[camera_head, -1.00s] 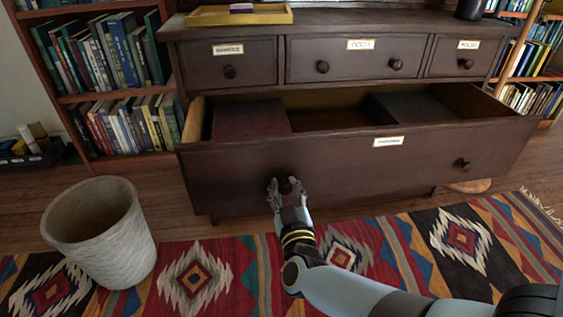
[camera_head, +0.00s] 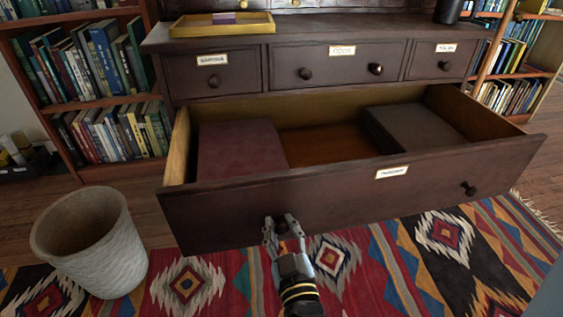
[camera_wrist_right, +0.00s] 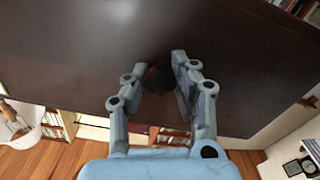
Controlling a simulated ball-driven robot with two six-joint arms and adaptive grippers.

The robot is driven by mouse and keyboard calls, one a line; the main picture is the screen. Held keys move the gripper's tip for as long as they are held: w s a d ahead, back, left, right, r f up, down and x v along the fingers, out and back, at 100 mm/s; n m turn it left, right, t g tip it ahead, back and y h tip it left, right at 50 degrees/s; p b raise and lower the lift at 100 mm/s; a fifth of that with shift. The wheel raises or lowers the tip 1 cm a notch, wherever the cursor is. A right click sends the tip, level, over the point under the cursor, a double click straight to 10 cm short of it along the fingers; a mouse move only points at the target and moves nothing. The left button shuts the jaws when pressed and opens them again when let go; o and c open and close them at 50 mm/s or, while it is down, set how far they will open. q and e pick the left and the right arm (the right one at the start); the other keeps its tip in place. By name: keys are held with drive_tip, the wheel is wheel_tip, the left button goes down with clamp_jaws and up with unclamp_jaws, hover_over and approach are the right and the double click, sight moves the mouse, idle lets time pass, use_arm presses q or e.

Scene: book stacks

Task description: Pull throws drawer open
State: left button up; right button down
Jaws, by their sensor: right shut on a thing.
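The wide lower drawer (camera_head: 350,197) of the dark wooden dresser stands well open, with a small label (camera_head: 391,172) on its front. Inside lie a dark red flat box or folded item (camera_head: 240,150) at the left and a dark grey one (camera_head: 412,132) at the right. My right gripper (camera_head: 281,224) is shut on the drawer's left knob (camera_wrist_right: 159,78). In the right wrist view its fingers stand on both sides of the round dark knob against the drawer front. The drawer's right knob (camera_head: 468,188) is free. My left gripper is not in view.
Three small upper drawers (camera_head: 340,62) are closed. A yellow tray (camera_head: 222,24) sits on the dresser top. A pale woven basket (camera_head: 90,243) stands on the floor at left, by a patterned rug (camera_head: 330,262). Bookshelves (camera_head: 105,90) flank the dresser.

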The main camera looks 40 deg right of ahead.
drive_tip(key=c, duration=1)
unclamp_jaws()
